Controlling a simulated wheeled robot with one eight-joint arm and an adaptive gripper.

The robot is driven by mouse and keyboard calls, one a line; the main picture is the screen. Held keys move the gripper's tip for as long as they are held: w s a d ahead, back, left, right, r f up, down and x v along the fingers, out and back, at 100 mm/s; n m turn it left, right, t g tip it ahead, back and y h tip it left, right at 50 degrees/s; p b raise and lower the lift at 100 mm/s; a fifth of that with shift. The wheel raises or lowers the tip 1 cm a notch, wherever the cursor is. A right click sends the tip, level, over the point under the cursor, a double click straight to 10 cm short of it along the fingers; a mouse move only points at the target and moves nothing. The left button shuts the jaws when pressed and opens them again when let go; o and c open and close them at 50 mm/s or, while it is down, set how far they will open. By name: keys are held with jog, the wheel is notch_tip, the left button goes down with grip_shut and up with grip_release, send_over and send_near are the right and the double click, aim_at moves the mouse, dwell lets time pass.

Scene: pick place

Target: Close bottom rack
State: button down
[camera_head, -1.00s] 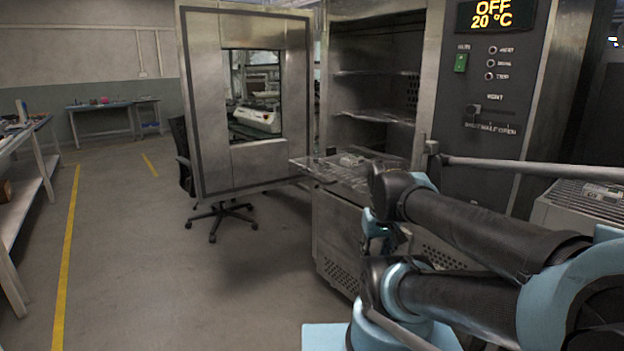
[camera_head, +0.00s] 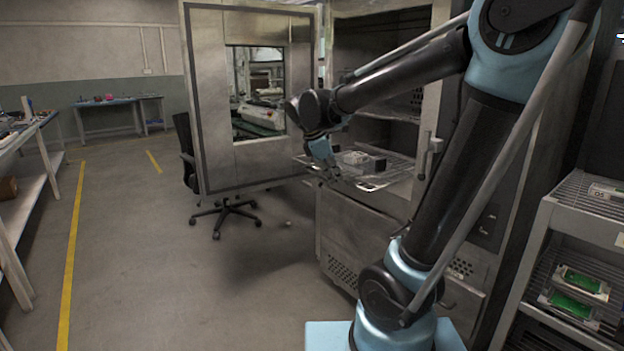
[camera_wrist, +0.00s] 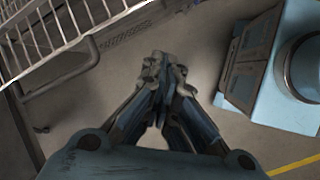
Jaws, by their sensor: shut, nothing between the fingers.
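The bottom rack (camera_head: 385,178) is a wire shelf that sticks out of the open oven-like chamber (camera_head: 372,60) in the head view. A small pale device (camera_head: 357,158) lies on it. My gripper (camera_head: 332,176) is at the rack's front left edge, with the arm reaching over from the right. In the wrist view my gripper (camera_wrist: 163,68) is shut with its fingertips together and empty. The rack's wire bars (camera_wrist: 62,25) show at the upper left there, beside the fingers. I cannot tell whether the fingers touch the rack.
The chamber door (camera_head: 215,95) stands wide open on the left, with an office chair (camera_head: 222,205) behind it. A shelf unit (camera_head: 590,220) with green boards stands at the right. The floor (camera_head: 150,260) at the left is free.

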jog(key=w+a+r+n+t+h, duration=0.1)
jog(key=w+a+r+n, duration=0.2)
jog(key=a, duration=0.4)
jog(key=w+a+n+t+h, duration=0.1)
jog(key=w+a+n, duration=0.3)
jog(key=a, duration=0.3)
jog(key=w+r+x, duration=0.1)
jog(key=x, duration=1.1)
jog(key=shift+w+d+n, duration=0.3)
jog(key=shift+w+d, duration=0.1)
jog(key=shift+d, duration=0.1)
